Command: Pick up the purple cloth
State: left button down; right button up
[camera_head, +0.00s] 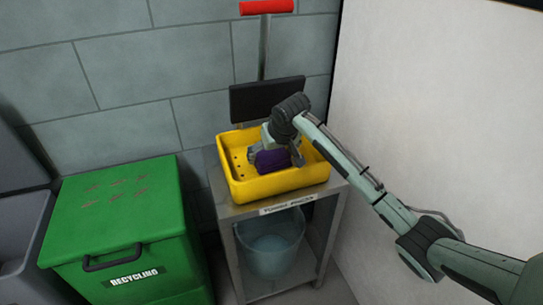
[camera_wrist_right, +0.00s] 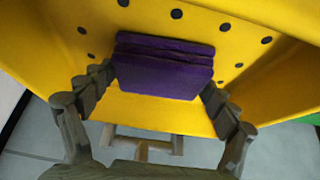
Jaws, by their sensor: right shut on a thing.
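The purple cloth (camera_head: 272,161) is a folded, block-like bundle inside the yellow tray (camera_head: 262,189) in the head view. It also shows in the right wrist view (camera_wrist_right: 164,68), between the two fingers. My right gripper (camera_wrist_right: 158,85) is shut on the purple cloth, with a finger at each side of it. In the head view my right gripper (camera_head: 284,148) reaches down into the tray, and part of it is hidden behind the cloth and my wrist. Whether the cloth touches the tray floor I cannot tell. My left gripper is not in view.
A green recycling bin (camera_head: 120,215) stands to the left. A red-handled tool (camera_head: 265,40) stands behind. A white wall is at right.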

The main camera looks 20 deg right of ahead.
aim_at(273, 156)
jog(key=r, duration=0.6)
jog(key=shift+s+r, duration=0.35)
jog(key=shift+s, duration=0.05)
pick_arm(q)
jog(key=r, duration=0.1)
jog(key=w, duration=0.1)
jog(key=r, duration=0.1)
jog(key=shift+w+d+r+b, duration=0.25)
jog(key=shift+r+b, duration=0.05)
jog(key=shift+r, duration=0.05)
pick_arm(e)
jog(key=s, duration=1.9)
jog(key=shift+d, duration=0.35)
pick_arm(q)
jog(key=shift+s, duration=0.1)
pick_arm(e)
jog(key=o, duration=0.4)
jog(key=shift+c, duration=1.6)
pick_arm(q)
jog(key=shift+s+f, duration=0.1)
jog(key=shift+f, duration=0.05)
pick_arm(e)
jog(key=shift+a, duration=0.15)
